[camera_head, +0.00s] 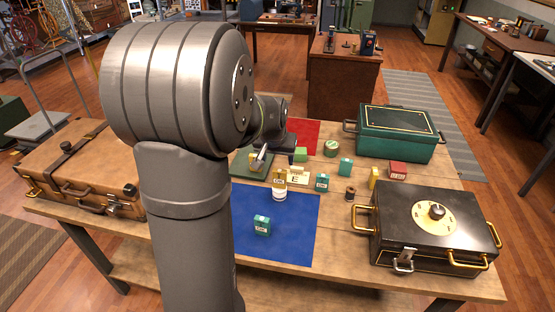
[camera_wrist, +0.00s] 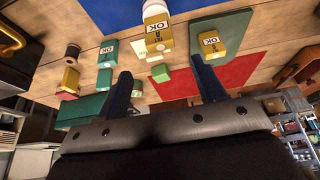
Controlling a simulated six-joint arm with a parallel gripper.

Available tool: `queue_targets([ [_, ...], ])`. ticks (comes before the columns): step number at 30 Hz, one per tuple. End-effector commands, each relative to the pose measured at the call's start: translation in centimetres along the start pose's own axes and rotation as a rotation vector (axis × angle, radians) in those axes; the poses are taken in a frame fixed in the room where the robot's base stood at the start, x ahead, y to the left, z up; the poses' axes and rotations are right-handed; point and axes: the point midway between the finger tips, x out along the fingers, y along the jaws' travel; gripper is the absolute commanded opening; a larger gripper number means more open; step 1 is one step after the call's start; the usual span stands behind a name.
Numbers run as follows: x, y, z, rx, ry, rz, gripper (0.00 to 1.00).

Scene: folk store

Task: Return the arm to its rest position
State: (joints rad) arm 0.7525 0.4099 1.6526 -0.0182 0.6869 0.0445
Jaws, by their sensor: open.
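My gripper (camera_wrist: 163,86) is open in the wrist view, with nothing between its two dark fingers. It hangs above the table, and a light green block (camera_wrist: 161,73) shows beyond the gap. In the head view my arm rises large at centre-left and hides part of the table; the fingers are hard to make out there. A yellow box marked OK (camera_head: 279,178) stands by a white jar (camera_head: 279,195). A teal box (camera_head: 262,225) sits on the blue mat (camera_head: 295,240). Another yellow OK box (camera_wrist: 209,43) is on the green mat (camera_wrist: 238,35).
A brown suitcase (camera_head: 85,165) is at left, a green chest (camera_head: 397,133) at back right, and a black strongbox (camera_head: 415,220) at front right. Several small boxes, a spool (camera_head: 350,194) and a green tin (camera_head: 331,148) stand between. The red mat (camera_head: 305,133) lies behind.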

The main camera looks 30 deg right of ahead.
Motion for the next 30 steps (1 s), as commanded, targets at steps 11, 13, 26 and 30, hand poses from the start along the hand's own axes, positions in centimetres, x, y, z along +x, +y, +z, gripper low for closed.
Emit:
queue_targets([
  [11, 0.7, 0.0, 0.0, 0.0, -0.002, 0.0, 0.63],
  [13, 1.4, 0.0, 0.0, 0.0, -0.003, 0.0, 0.63],
  [26, 8.5, 0.0, 0.1, 0.0, -0.004, 0.0, 0.63],
  [30, 10.7, 0.0, 0.0, 0.0, -0.003, 0.0, 0.63],
])
